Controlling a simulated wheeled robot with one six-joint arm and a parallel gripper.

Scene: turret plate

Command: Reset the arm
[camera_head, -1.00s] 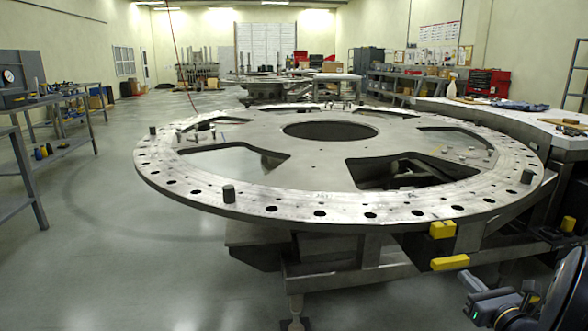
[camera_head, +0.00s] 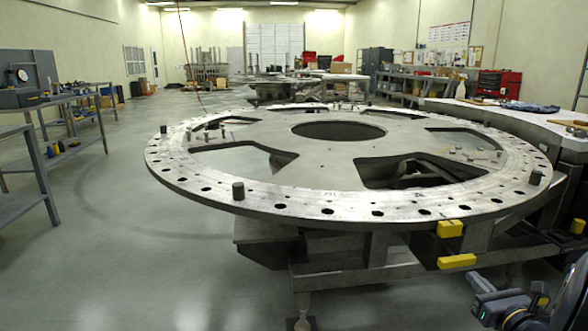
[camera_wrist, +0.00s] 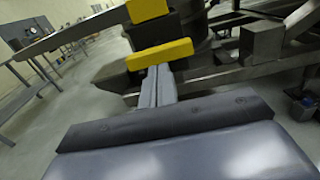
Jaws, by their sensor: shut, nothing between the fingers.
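My gripper (camera_head: 484,288) shows at the lower right of the head view, with part of my dark arm behind it. In the wrist view its two grey fingers (camera_wrist: 158,85) lie together, shut and empty. The large round metal turret plate (camera_head: 340,168), with holes around its rim and wide cutouts, stands on a steel frame in the middle of the head view. My gripper is in front of and below the plate's right front side, apart from it in the head view.
Two yellow blocks, an upper one (camera_head: 450,229) and a lower one (camera_head: 457,261), sit at the frame near my gripper. A curved workbench (camera_head: 480,108) stands right of the plate. Shelves (camera_head: 40,165) stand at the left, with clear floor (camera_head: 130,240) between.

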